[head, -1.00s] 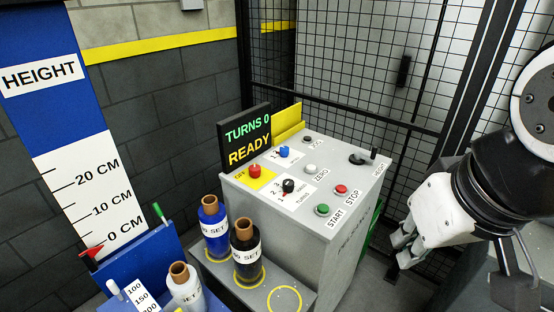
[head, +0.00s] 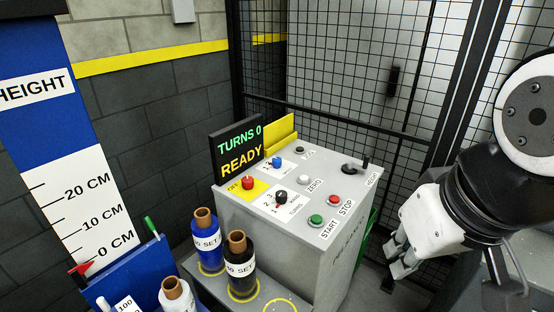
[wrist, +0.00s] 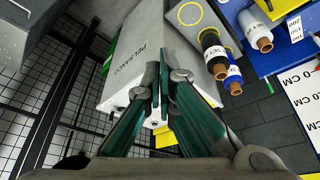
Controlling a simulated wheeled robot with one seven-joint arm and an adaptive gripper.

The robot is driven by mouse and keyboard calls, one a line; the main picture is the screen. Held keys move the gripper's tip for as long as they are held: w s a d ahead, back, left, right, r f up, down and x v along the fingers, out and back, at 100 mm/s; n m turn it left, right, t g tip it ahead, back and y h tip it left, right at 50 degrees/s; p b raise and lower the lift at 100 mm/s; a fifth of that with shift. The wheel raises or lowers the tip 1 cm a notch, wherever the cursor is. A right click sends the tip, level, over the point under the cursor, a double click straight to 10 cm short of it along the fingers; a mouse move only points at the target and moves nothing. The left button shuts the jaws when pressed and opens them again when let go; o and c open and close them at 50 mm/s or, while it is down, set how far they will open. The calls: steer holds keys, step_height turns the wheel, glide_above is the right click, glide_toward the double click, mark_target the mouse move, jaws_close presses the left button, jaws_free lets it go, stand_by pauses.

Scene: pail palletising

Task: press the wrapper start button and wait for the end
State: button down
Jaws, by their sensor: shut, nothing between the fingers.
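The wrapper control box (head: 330,262) is a grey cabinet with a sloped top panel. The green start button (head: 316,220) sits near its front right edge, left of the red stop button (head: 334,199). The display (head: 238,147) reads "TURNS 0" and "READY". My gripper (head: 391,276) is to the right of the box, apart from it and pointing down. In the wrist view my gripper (wrist: 160,100) has its fingers together with nothing between them. The box's side (wrist: 138,55) shows beyond the fingers there, and the start button is not visible in that view.
A blue film roll (head: 206,238) and a black film roll (head: 240,262) stand on a ledge in front of the box. A white roll (head: 177,294) and a blue height scale (head: 35,45) are at left. A mesh fence (head: 330,80) stands behind.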

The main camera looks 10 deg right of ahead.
steer(key=m+g+b, duration=0.1)
steer(key=m+g, duration=0.3)
steer(key=m, duration=0.5)
glide_above(315, 216)
step_height(315, 216, down, 8)
steer(key=shift+s+f, duration=0.1)
steer(key=shift+f, duration=0.05)
step_height(315, 216, down, 14)
